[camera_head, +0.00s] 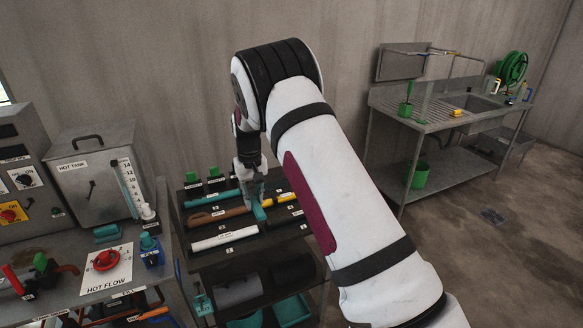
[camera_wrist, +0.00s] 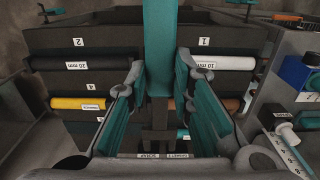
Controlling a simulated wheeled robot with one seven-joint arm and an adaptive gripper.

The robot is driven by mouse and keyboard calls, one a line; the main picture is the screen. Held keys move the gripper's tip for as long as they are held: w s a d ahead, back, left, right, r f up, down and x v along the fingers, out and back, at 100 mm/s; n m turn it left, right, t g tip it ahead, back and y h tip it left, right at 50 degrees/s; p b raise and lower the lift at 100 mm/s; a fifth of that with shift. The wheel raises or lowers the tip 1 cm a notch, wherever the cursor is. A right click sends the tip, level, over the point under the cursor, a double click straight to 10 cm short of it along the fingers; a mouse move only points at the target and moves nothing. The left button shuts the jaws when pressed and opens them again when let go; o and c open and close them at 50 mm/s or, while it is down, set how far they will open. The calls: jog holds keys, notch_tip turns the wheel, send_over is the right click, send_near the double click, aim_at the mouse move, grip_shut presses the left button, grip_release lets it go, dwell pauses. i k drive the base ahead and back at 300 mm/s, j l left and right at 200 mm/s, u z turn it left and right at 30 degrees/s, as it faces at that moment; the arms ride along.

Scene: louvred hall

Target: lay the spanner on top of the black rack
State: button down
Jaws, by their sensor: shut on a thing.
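The spanner, seen as a teal bar (camera_wrist: 160,40), is between the fingers of my gripper (camera_wrist: 160,70) in the wrist view. My gripper is shut on it. In the head view my gripper (camera_head: 251,185) points down over the black rack (camera_head: 262,243), with the teal end of the spanner (camera_head: 259,212) showing below the fingers. The rack (camera_wrist: 105,42) also fills much of the wrist view, behind the bar. I cannot tell whether the spanner touches the rack. Its far end is cut off in the wrist view.
The rack holds a white pipe (camera_head: 225,239), a brown pipe (camera_head: 215,217) and a yellow pipe (camera_head: 286,198) in labelled slots. A bench with a hot tank (camera_head: 95,175) and a red valve (camera_head: 106,259) stands left. A metal sink table (camera_head: 430,120) stands back right.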

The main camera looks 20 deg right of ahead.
aim_at(273, 174)
jog(key=i+l, duration=0.85)
jog(key=l, duration=0.2)
